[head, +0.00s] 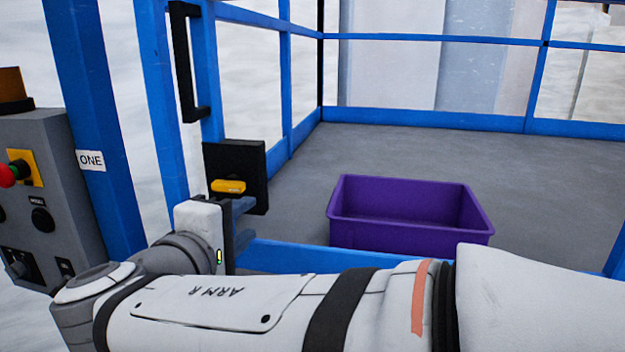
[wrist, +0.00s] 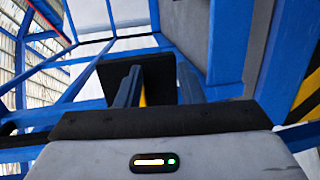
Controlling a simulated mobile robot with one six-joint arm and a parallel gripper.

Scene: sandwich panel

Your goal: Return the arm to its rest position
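My white arm reaches in from the lower right in the head view. My gripper (head: 240,207) is at its left end, just in front of a black latch plate (head: 250,160) with a yellow handle (head: 228,186). In the wrist view my gripper's two fingers (wrist: 158,85) stand apart, with a gap between them. The black plate (wrist: 162,70) is ahead of them, and a strip of the yellow handle (wrist: 143,97) shows beside the left finger. The right finger is clear of the handle. Whether the left finger touches it, I cannot tell.
Blue rails (head: 430,120) enclose a grey floor (head: 400,148). A purple bin (head: 405,225) stands on it behind my arm. At the left are a blue post (head: 95,130), a black grab handle (head: 183,60) and a grey control box (head: 40,215) with a red button (head: 7,176).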

